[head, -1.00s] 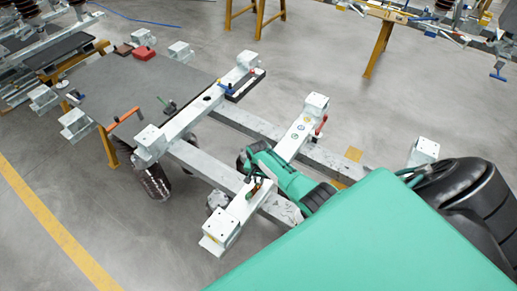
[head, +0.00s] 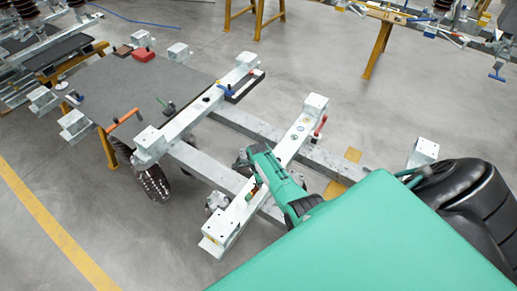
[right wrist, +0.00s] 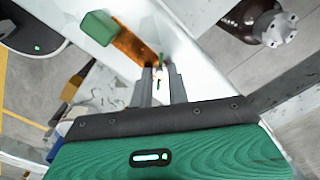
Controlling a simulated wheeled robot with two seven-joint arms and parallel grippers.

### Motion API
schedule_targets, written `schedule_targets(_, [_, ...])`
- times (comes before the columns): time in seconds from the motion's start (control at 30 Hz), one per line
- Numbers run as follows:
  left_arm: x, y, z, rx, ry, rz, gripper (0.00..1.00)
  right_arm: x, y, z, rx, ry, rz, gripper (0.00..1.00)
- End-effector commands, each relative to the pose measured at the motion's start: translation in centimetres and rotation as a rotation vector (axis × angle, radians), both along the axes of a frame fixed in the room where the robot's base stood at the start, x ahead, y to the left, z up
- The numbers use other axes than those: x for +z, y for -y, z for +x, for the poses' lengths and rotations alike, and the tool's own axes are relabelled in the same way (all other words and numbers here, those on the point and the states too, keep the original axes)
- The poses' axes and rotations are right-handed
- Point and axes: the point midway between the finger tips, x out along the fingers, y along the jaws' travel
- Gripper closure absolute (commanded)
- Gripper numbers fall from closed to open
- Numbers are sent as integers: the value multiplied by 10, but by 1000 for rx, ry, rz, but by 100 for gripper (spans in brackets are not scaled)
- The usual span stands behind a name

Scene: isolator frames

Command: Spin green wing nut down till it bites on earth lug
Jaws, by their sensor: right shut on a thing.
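The white steel beam (head: 298,137) slopes across the middle of the head view. In the right wrist view an orange-copper plate, seemingly the earth lug (right wrist: 130,45), lies on the white surface. My right gripper (right wrist: 161,75) has its two grey fingers close together over the lug's end. They are shut on the green wing nut (right wrist: 161,58), which shows only as thin green slivers; the fingers hide the rest. I cannot tell whether the nut touches the lug. My left gripper is not in view.
A green block (right wrist: 97,30) stands beside the lug. A brown ribbed insulator with a metal end (right wrist: 272,28) is at the upper right of the wrist view. A red-handled part (head: 320,126) stands on the beam. A grey table (head: 120,85) with an orange-handled tool (head: 125,118) is at left.

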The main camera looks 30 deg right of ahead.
Motion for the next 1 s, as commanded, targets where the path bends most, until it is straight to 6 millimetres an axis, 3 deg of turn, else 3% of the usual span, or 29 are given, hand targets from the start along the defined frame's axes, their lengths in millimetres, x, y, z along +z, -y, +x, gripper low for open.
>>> schedule_targets(1.0, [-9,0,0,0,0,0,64,3,0,3,-967,10,0,100])
